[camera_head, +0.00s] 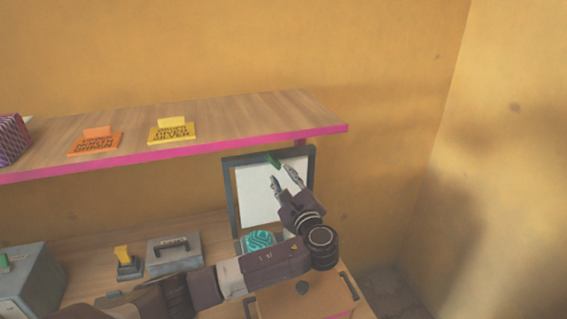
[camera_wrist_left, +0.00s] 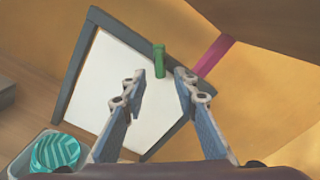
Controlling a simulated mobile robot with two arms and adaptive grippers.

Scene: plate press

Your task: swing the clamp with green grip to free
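The clamp with the green grip (camera_head: 273,160) is at the top edge of an upright dark-framed white panel (camera_head: 258,199). In the left wrist view the green grip (camera_wrist_left: 159,60) stands a little beyond the gap between my fingertips, against the frame (camera_wrist_left: 91,60). My left gripper (camera_head: 283,178) is in front of the panel, just below the grip. Its fingers are apart with nothing between them, as the left wrist view (camera_wrist_left: 158,80) also shows. The grip appears clear of both fingers. My right gripper is not in view.
A wooden shelf with a pink edge (camera_head: 250,139) runs just above the panel and holds orange (camera_head: 97,139) and yellow (camera_head: 172,130) plates. Below are a teal patterned object (camera_head: 259,240), a grey box with a handle (camera_head: 173,252) and a yellow-handled stamp (camera_head: 123,262).

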